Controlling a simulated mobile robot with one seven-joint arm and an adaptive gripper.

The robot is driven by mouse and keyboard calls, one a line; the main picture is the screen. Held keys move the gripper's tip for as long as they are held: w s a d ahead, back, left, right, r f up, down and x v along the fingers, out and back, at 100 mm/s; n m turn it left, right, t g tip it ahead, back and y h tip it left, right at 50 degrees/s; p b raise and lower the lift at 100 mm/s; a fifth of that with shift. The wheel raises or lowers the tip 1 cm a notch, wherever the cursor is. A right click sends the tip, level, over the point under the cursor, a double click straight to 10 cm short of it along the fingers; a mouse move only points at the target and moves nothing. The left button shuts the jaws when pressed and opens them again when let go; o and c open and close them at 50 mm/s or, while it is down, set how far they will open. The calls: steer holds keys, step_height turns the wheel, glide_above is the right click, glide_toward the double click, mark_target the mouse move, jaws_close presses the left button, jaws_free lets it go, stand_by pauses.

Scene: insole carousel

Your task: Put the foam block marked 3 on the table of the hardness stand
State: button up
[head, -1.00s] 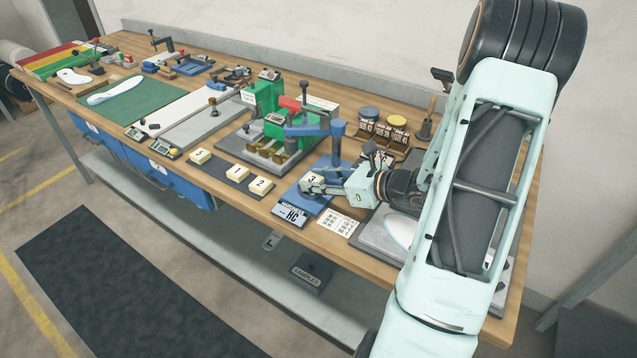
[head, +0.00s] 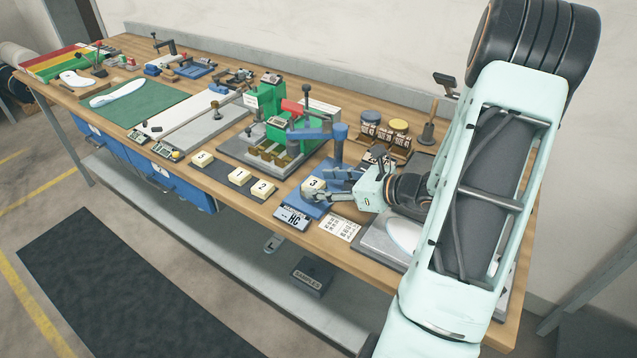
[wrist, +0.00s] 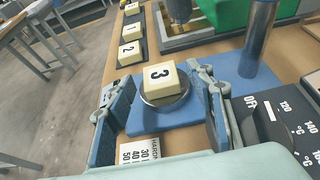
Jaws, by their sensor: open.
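The foam block marked 3 (head: 312,184) is cream, with a black 3 on its top face. It rests upright on the round metal table (wrist: 164,103) of the blue hardness stand (head: 339,145), and it also shows in the wrist view (wrist: 161,78). My gripper (wrist: 158,92) is open and empty. Its two fingers stand apart to the left and right in the wrist view, with visible gaps to the block. In the head view my gripper (head: 331,184) is just right of the block. The block's far side is hidden.
A dark strip (head: 221,173) holds cream blocks marked 5, 1 and 2 to the left. The HC readout (head: 292,218) and a printed card (head: 340,228) lie in front.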

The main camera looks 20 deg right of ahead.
steer(key=v, duration=1)
steer(key=shift+s, duration=0.2)
steer(key=shift+d, duration=0.1)
